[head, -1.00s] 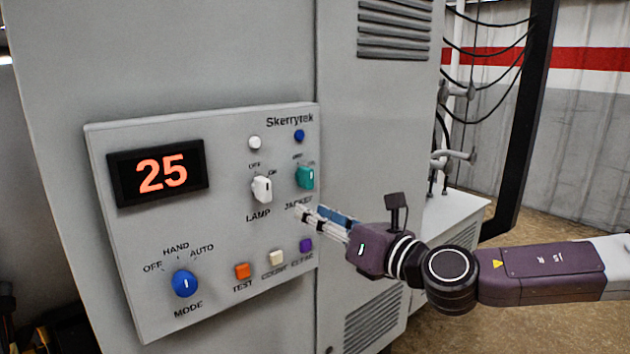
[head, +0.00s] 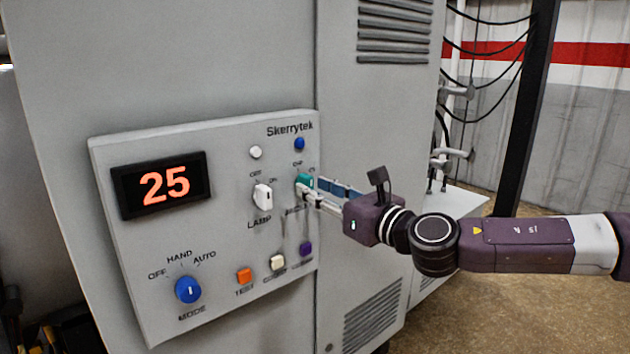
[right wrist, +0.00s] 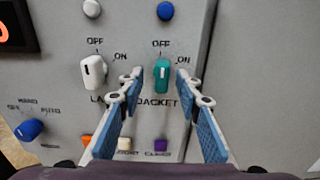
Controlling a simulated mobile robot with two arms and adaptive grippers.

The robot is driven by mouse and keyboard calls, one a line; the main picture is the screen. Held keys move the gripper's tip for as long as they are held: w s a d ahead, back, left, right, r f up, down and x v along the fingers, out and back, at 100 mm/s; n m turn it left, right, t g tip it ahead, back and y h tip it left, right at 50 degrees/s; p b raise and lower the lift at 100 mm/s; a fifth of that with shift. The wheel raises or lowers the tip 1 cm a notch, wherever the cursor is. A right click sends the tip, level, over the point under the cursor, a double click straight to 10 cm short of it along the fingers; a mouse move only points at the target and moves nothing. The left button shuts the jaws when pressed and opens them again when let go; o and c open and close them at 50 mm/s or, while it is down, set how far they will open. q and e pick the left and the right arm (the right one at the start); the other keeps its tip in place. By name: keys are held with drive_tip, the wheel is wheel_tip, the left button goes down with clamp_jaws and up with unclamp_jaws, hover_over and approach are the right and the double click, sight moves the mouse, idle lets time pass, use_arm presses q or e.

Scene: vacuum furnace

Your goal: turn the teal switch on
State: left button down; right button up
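The teal switch (head: 304,181) is on the control panel, above the JACKET label and right of the white lamp switch (head: 263,196). In the right wrist view the teal switch (right wrist: 162,75) stands upright, its white mark pointing up towards OFF; ON is to its upper right. My right gripper (head: 308,191) is open at the switch and partly hides it in the head view. In the right wrist view its fingertips (right wrist: 159,80) are on either side of the switch, with gaps visible. Contact is not visible. My left gripper is not in view.
The panel (head: 140,265) also has a display (head: 163,184) reading 25, a blue mode knob (head: 188,289), and orange (head: 244,275), cream (head: 278,262) and purple (head: 305,249) buttons below. A blue round piece (head: 299,144) sits above the teal switch. Open floor lies to the right.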

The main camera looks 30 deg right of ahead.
drive_tip(key=shift+w+p, duration=0.3)
drive_tip(key=shift+w, duration=0.4)
clamp_jaws()
